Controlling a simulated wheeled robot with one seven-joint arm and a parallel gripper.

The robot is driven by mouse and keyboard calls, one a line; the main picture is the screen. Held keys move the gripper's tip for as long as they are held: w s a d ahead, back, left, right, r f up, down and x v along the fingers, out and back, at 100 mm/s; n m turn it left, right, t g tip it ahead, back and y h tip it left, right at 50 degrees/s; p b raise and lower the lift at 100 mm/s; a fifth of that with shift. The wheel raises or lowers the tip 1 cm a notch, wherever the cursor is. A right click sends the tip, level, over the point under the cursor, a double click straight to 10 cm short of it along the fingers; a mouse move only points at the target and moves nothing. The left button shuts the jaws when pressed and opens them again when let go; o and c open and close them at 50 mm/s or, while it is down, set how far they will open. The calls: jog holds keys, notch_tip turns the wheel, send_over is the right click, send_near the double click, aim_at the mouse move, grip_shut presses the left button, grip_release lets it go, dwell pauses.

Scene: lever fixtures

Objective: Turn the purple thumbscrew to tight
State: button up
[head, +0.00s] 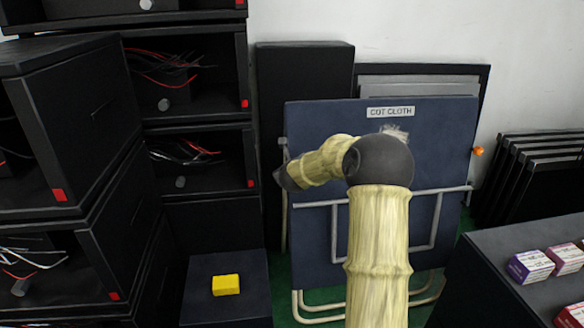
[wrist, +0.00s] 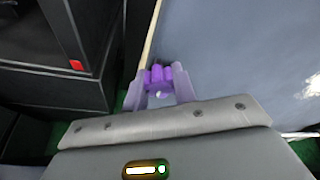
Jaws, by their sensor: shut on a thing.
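The purple thumbscrew (wrist: 159,74) shows in the wrist view as a lobed knob at the left edge of a blue-grey panel (wrist: 230,55). My gripper (wrist: 160,88) is shut on it, with one pale lilac finger on each side. In the head view my arm reaches to the left edge of the dark blue panel (head: 330,225), which carries a label reading "COT CLOTH" (head: 390,112). The thumbscrew and fingertips are hidden there behind the dark end of my arm. I cannot tell any tight mark or the screw's angle.
Black open cabinets with wires (head: 195,90) stand at the left. A yellow block (head: 226,285) lies on a low dark box. A dark table (head: 500,300) with small boxes (head: 530,266) is at the right. An orange knob (head: 477,151) sits by the panel's right edge.

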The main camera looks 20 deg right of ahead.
jog(key=o, duration=1)
jog(key=shift+f, duration=0.1)
jog(key=p+v, duration=0.2)
jog(key=v, duration=1.5)
jog(key=shift+a, duration=0.15)
jog(key=shift+s, duration=0.1)
